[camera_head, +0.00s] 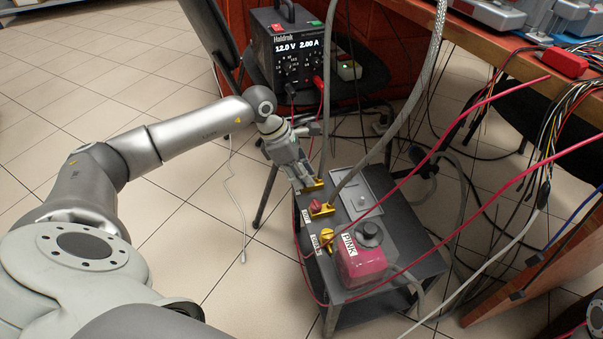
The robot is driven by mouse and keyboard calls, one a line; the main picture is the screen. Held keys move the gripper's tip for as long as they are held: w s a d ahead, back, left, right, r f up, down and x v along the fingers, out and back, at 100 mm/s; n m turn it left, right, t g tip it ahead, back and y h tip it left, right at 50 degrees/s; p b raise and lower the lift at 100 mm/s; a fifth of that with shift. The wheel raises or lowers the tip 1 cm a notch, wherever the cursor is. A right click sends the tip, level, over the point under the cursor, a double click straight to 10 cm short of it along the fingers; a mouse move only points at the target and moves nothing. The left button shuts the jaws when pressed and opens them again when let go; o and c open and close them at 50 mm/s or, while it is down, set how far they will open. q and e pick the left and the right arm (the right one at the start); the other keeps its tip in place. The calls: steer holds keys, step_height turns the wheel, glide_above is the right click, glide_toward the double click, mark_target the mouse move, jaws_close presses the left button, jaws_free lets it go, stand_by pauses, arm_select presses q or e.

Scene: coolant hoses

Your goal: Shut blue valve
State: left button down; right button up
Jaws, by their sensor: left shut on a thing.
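My left gripper (306,182) reaches down to the far left corner of the dark cart (408,258). It is shut on the farthest valve of the row, at a brass fitting (315,187). By its place this is the blue valve; its handle is hidden by the fingers, and I see no blue on it. Nearer along the same edge are a red valve (315,206) and a yellow valve (326,236), each on a brass fitting. My right gripper is out of view.
A pink tank (361,266) labelled PINK stands at the cart's near end. Grey hoses (383,143) rise from the fittings. Red cables (437,147) cross above the cart. A power supply (290,52) stands behind on a dark seat. Tiled floor at left is mostly clear.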

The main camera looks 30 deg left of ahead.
arm_select(q)
steer(key=c, duration=1.2)
jaws_free()
steer(key=shift+c, duration=0.2)
steer(key=v, duration=1.2)
steer(key=shift+w, duration=0.1)
